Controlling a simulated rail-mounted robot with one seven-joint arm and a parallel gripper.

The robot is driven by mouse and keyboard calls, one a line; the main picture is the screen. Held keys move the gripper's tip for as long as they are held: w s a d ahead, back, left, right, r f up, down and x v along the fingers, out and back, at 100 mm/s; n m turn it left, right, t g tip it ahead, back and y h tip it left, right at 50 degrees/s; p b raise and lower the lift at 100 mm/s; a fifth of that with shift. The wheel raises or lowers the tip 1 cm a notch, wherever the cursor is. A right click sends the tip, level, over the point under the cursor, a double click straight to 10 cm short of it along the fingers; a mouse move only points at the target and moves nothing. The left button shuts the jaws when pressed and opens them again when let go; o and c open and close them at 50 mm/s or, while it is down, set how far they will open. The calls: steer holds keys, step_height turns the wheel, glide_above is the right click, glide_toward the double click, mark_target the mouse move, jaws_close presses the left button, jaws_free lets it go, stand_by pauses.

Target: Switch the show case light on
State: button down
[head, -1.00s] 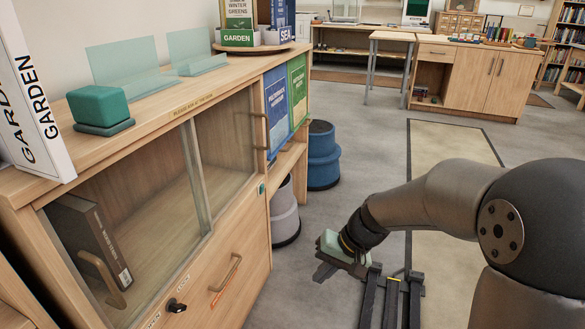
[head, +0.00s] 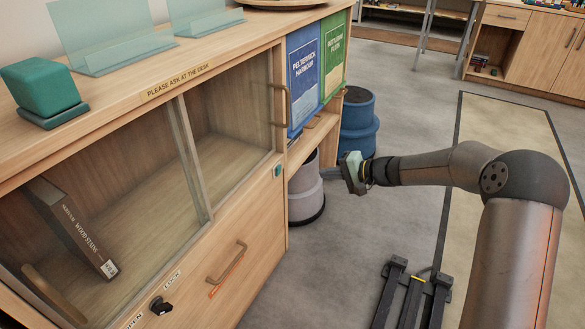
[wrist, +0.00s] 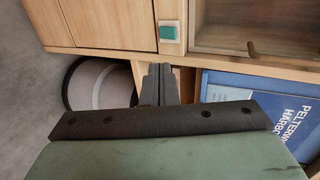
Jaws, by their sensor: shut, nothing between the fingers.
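The show case (head: 150,130) is a wooden cabinet with sliding glass panes, on the left in the head view. A small teal square switch (head: 278,170) sits on its front frame, right of the glass and above the drawer. In the wrist view the switch (wrist: 168,33) is a teal rocker on a pale plate, just beyond my fingertips. My gripper (head: 331,173) is in front of the cabinet's right end, to the right of the switch and apart from it. In the wrist view its dark fingers (wrist: 158,70) are together and empty, pointing toward the cabinet front.
A key lock (head: 160,305) and a drawer handle (head: 227,262) are on the cabinet front. Blue and green binders (head: 303,75) stand at the right end.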

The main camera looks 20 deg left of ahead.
steer(key=b, duration=0.3)
glide_toward(280, 169)
step_height(280, 169, down, 3)
steer(key=a, duration=0.2)
steer(key=shift+w+a+b, duration=0.2)
steer(key=shift+a+b, duration=0.2)
steer(key=shift+a, duration=0.7)
steer(key=shift+w+a+r, duration=0.2)
steer(key=shift+a+r, duration=0.05)
steer(key=shift+a, duration=0.5)
